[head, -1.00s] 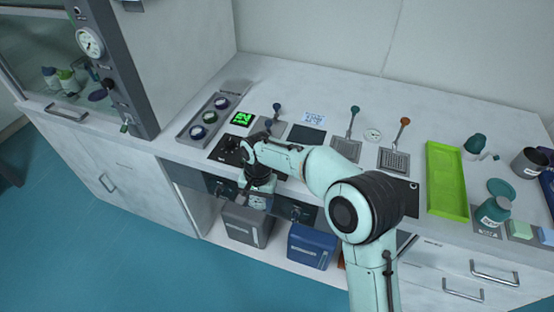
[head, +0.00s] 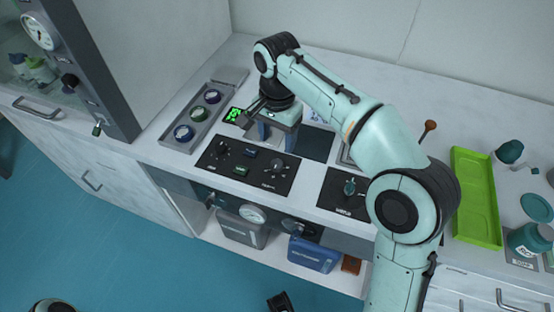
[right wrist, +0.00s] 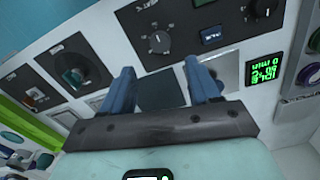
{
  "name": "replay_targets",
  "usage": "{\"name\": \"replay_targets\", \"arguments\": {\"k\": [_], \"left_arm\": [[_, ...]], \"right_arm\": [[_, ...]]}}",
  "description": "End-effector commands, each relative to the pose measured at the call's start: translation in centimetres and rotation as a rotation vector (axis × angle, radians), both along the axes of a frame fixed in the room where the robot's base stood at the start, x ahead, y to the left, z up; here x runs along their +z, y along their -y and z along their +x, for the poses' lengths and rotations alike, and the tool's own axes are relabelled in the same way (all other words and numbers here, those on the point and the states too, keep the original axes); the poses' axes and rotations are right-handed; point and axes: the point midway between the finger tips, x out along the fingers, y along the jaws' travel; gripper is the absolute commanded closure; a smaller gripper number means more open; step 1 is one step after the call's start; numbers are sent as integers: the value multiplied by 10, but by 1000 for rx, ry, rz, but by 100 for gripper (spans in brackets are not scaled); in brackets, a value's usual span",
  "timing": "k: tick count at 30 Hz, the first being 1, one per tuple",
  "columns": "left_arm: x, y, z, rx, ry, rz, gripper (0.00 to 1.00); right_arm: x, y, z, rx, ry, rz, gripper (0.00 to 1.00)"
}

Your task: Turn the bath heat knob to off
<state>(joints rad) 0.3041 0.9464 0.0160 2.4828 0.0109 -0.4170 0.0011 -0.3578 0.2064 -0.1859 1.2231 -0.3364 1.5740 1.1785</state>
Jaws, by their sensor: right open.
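A black control panel (head: 247,181) on the bench front carries two dark dial knobs, a left one (head: 223,150) and a right one (head: 277,167), with small buttons between them. Its labels are too small to read, so I cannot tell for certain which is the bath heat knob or its setting. In the right wrist view these dials show as a near one (right wrist: 160,40) and a far one (right wrist: 264,8). My right gripper (head: 277,139) is open and empty, fingers pointing down just behind the panel, apart from both dials. It also shows in the right wrist view (right wrist: 160,70). My left gripper is not in view.
A second black panel (head: 335,203) with a teal knob (head: 349,187) is to the right. A green tray (head: 478,190) lies right.

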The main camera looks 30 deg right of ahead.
Motion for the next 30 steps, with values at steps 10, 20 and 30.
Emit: {"name": "replay_targets", "arguments": {"k": [10, 20, 30], "left_arm": [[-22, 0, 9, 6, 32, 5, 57], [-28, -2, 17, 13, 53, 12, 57], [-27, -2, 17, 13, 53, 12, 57]], "right_arm": [[-74, 1, 0, -1, -4, 0, 39], [-96, 0, 0, -1, 0, 1, 39], [-95, 0, 0, 0, 0, 1, 78]]}}
